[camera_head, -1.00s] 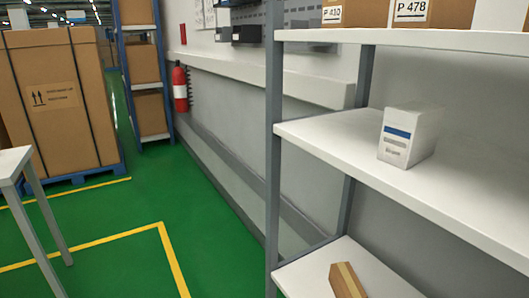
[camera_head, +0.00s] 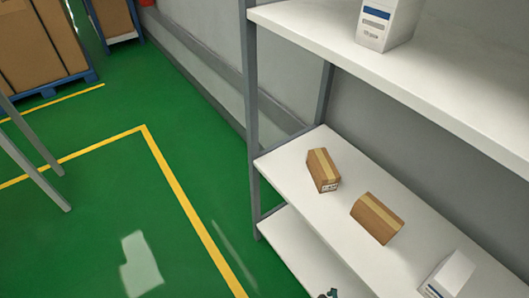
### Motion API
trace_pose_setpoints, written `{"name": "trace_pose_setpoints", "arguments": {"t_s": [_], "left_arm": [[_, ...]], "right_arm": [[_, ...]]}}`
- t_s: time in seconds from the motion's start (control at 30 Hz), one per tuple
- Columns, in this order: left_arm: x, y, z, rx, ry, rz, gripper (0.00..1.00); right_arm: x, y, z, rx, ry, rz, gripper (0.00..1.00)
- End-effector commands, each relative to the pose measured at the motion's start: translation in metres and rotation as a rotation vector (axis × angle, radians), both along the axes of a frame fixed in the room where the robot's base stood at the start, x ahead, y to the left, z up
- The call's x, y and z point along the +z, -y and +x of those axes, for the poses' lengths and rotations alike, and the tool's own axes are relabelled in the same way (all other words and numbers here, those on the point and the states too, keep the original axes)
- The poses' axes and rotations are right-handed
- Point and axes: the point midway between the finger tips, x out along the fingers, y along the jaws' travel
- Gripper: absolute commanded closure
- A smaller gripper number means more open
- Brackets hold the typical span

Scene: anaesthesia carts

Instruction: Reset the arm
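Neither of my grippers shows clearly in the head view. A small dark and teal shape (camera_head: 328,294) is cut off at the bottom edge, over the lowest shelf; I cannot tell what it is. The shelf rack stands at the right. Its middle shelf (camera_head: 300,185) holds two small brown taped boxes, one at the left (camera_head: 323,170) and one further right (camera_head: 377,218). A white box (camera_head: 450,275) sits nearer on the same shelf, partly cut off.
A white box with a blue label (camera_head: 388,22) sits on the upper shelf (camera_head: 430,75). A grey rack post (camera_head: 252,110) stands at the left. The green floor (camera_head: 90,220) is open, with yellow lines. Table legs (camera_head: 35,160) and a large carton on a blue pallet (camera_head: 45,45) are at the left.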

Motion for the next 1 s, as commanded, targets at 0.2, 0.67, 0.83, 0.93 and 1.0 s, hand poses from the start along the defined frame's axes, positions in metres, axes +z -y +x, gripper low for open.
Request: {"name": "trace_pose_setpoints", "arguments": {"t_s": [0.2,0.67,0.83,0.93,1.0], "left_arm": [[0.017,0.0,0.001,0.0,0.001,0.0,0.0],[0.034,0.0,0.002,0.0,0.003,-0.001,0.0],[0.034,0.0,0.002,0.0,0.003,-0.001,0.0],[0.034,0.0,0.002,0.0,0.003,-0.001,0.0],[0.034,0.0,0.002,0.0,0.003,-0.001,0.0]], "right_arm": [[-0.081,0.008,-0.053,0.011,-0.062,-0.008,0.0],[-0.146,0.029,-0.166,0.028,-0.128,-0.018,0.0],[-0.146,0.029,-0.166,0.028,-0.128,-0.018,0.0],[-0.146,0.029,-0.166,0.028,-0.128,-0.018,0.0],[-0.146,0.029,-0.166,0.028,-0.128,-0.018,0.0]]}}
